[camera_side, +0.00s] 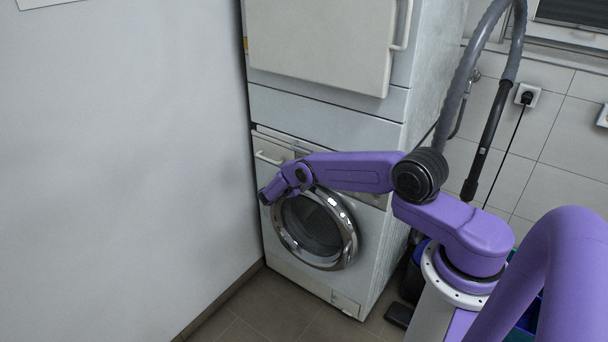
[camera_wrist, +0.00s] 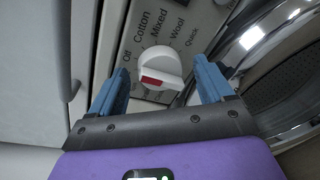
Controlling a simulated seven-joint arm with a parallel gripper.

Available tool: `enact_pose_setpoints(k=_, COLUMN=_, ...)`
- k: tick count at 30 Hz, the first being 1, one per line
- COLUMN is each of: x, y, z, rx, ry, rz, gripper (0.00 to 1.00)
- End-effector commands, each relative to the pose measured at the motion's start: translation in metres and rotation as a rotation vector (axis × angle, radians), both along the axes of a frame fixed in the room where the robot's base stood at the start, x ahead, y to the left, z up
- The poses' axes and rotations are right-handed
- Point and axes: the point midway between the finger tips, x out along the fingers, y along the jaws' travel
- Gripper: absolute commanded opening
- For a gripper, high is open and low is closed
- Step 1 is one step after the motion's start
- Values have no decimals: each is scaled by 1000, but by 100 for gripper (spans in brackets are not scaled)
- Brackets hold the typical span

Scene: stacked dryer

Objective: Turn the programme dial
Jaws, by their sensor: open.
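The programme dial (camera_wrist: 160,62) is a white round knob with a raised grip bar and a red mark, on the pale control panel in the wrist view. Printed words around it read Off, Cotton, Mixed, Wool and Quick. The red mark is low on the dial's near side; I cannot tell which word it points to. My gripper (camera_wrist: 160,66) is open, with one blue finger left and one right of the dial. A gap shows on both sides; depth is unclear. In the side view my gripper (camera_side: 269,193) is at the machine's front left, and the dial is hidden.
The lower machine's round chrome-rimmed door (camera_side: 315,228) is closed, close to the right finger in the wrist view. A drawer front with a handle (camera_side: 270,158) is at the panel's left. A second white appliance (camera_side: 320,40) stands on top. A wall (camera_side: 120,170) is left.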

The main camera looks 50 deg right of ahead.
Motion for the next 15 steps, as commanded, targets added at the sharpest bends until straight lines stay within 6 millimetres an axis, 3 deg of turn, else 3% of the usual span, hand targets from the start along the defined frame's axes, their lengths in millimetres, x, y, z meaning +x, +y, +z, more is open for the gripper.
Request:
enact_pose_setpoints(k=5, x=2, y=15, z=2, rx=1, ry=-1, rz=4, gripper=80)
enact_pose_setpoints(k=15, x=1, y=83, z=11, rx=0, ry=2, rz=4, gripper=80)
